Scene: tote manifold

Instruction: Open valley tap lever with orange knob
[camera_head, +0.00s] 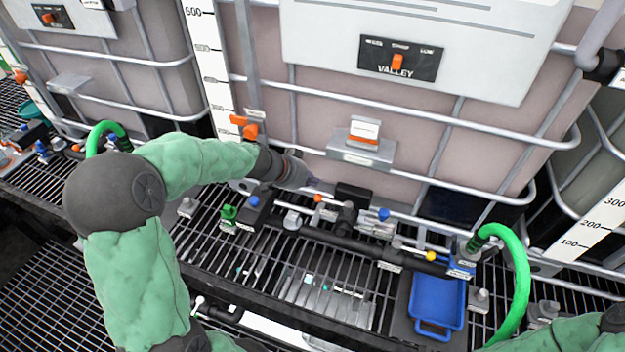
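The tote labelled VALLEY (400,72) stands at the back centre, with a small orange switch on its plate. A small orange knob (318,198) sits low in front of this tote, by the dark pipework (343,217). I cannot make out its lever clearly. My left gripper (308,184) is at the end of the green arm, just above and left of the orange knob. Its fingers are small and foreshortened, so I cannot tell whether they are open or touch anything. My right gripper is not in view; only part of my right arm shows at the bottom right.
Blue knobs (384,214) and a yellow knob (431,256) stand along the pipe. A green valve (229,213) is at left. A blue tray (436,303) and a green hose (519,275) are at right. Metal bars cage the tote above the grating (215,257).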

